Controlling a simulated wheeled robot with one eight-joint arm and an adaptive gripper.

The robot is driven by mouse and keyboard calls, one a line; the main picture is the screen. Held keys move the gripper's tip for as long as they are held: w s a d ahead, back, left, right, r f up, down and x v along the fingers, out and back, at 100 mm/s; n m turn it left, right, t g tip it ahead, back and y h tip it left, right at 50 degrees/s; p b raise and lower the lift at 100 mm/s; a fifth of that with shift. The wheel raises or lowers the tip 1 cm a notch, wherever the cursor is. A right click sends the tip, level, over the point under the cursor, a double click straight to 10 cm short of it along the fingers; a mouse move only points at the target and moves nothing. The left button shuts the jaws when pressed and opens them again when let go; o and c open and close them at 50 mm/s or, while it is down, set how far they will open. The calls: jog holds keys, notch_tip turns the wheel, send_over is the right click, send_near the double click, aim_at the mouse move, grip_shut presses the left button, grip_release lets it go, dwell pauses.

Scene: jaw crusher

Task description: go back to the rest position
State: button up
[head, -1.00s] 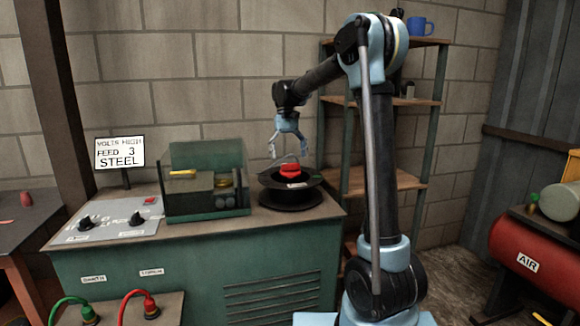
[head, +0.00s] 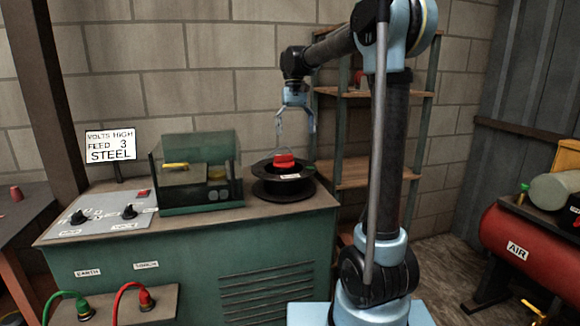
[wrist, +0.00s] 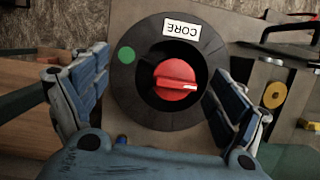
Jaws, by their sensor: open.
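My gripper (head: 296,135) is open and empty in the head view. It hangs above the black spool (head: 284,190), with a small gap below the fingers. A red knob (head: 284,161) sits at the middle of the spool. In the wrist view my gripper's blue-padded fingers (wrist: 160,85) are spread wide, one at each side of the spool (wrist: 130,90). The red knob (wrist: 176,78) lies between them in the picture, not held. The spool bears a white CORE label (wrist: 182,27) and a green dot (wrist: 127,55).
The spool stands on a green machine cabinet (head: 190,255), beside a clear-lidded box (head: 195,190). A sign (head: 110,145) stands at the left. Wooden shelves (head: 350,172) are behind my arm. A red AIR tank (head: 510,240) is at the right. Open space lies above the cabinet.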

jog(key=s+d+f+t, duration=0.2)
jog(key=s+d+f, duration=0.1)
jog(key=s+d, duration=0.5)
jog(key=s+d+f+m+t, duration=0.1)
jog(key=s+d+f, duration=0.3)
jog(key=s+f, duration=0.7)
jog(key=s+d+f+m+t, duration=0.1)
jog(key=s+d+f, duration=0.4)
jog(key=s+f, duration=0.6)
jog(key=shift+s+f+t+y, duration=0.3)
jog(key=shift+f+t, duration=0.05)
jog(key=shift+t, duration=0.45)
jog(key=shift+d, duration=0.1)
jog(key=shift+w+f, duration=0.2)
jog(key=shift+w, duration=0.25)
